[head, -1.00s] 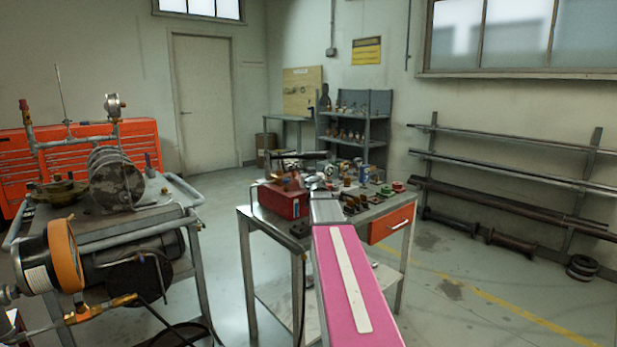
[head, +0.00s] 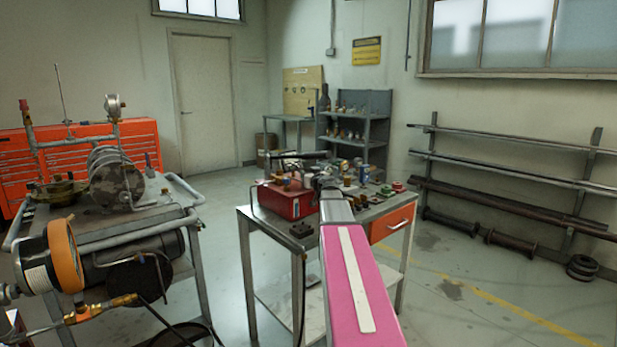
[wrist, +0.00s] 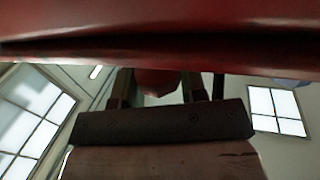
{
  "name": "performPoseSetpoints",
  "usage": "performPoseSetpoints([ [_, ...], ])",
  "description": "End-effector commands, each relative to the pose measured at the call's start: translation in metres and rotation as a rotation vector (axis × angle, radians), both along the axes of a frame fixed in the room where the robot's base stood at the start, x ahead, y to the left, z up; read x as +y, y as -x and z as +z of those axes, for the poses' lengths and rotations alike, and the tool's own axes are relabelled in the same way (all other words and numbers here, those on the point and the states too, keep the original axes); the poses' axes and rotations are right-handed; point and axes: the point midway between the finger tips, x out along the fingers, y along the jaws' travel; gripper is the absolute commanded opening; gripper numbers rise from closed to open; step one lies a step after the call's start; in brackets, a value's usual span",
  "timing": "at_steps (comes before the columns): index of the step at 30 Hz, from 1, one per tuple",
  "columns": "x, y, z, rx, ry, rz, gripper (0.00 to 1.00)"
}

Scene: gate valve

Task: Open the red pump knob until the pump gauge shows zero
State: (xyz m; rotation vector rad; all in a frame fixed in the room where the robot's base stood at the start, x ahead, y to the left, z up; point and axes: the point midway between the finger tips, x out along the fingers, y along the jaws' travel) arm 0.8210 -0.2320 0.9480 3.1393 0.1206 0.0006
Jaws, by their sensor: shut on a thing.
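The red pump (head: 292,201) stands on the metal workbench in the head view, with a dark handle along its top. Its red body (wrist: 160,25) fills the top of the wrist view. My gripper (wrist: 155,78) is just beside it, its two dark fingers shut on a small red knob (wrist: 157,84) between them. In the head view my arm hides the gripper's fingers and the knob. A small round pale dial (head: 343,166) shows just behind the pump, but I cannot tell whether it is the pump gauge, and no needle can be read.
The workbench (head: 268,226) holds several small fittings and cans right of the pump. A dark small block (head: 301,230) lies near its front edge. A cart with a tank and pipes (head: 120,245) stands at left.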

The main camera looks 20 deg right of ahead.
Motion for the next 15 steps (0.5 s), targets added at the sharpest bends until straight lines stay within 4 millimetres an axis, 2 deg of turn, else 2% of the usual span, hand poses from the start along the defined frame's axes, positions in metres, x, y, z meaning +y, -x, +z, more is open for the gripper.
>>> performPoseSetpoints([
  [15,-0.0038,-0.0034,0.0001,0.0,0.0,0.487,0.15],
])
